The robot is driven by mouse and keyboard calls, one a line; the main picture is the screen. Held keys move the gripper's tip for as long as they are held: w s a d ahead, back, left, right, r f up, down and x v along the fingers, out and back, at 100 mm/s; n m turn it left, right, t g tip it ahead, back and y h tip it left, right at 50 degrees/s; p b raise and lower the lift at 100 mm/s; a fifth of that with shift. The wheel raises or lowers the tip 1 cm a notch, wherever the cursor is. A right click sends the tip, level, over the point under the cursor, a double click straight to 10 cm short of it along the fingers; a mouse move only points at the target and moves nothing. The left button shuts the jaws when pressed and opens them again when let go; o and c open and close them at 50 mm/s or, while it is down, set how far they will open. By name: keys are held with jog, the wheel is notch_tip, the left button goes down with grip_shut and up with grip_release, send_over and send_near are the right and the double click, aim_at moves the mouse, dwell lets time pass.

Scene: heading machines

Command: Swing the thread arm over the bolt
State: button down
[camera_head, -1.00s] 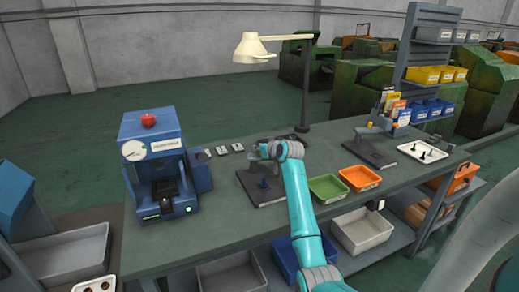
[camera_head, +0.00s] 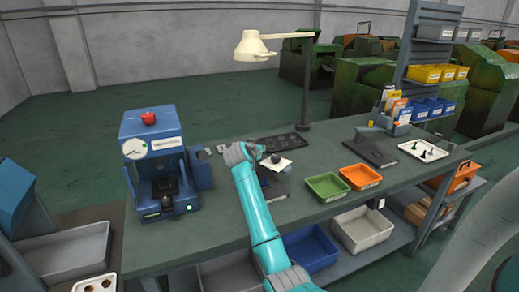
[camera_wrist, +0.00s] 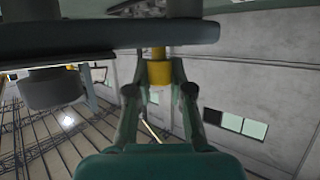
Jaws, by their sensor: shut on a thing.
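My gripper (camera_head: 262,152) is over the left dark stand (camera_head: 278,190) on the bench, which my arm partly covers. In the wrist view my gripper (camera_wrist: 160,82) is shut on a yellow knob (camera_wrist: 159,72). The knob sits at the edge of a dark, flat piece (camera_wrist: 120,38), which I take for the thread arm. A dark cylinder (camera_wrist: 52,90) hangs below that piece at the left. A small dark part on a white plate (camera_head: 288,166) shows just right of my gripper. The bolt on the stand is mostly hidden by my arm, and its alignment cannot be told.
A blue machine (camera_head: 155,160) stands to the left. Green (camera_head: 327,187) and orange (camera_head: 360,177) trays lie to the right, before a second dark stand (camera_head: 372,153) and a white tray (camera_head: 424,153). A lamp post (camera_head: 306,85) rises behind the work.

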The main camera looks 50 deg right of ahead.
jog(key=shift+w+a+m+g, duration=0.1)
jog(key=shift+a+m+g, duration=0.15)
jog(key=shift+m+g, duration=0.95)
jog(key=shift+f+g, duration=0.1)
jog(key=shift+g, duration=0.2)
jog(key=c, duration=1)
grip_release()
jog(key=shift+h, duration=0.3)
notch_tip(320, 180, up, 10)
jog(key=shift+r, duration=0.1)
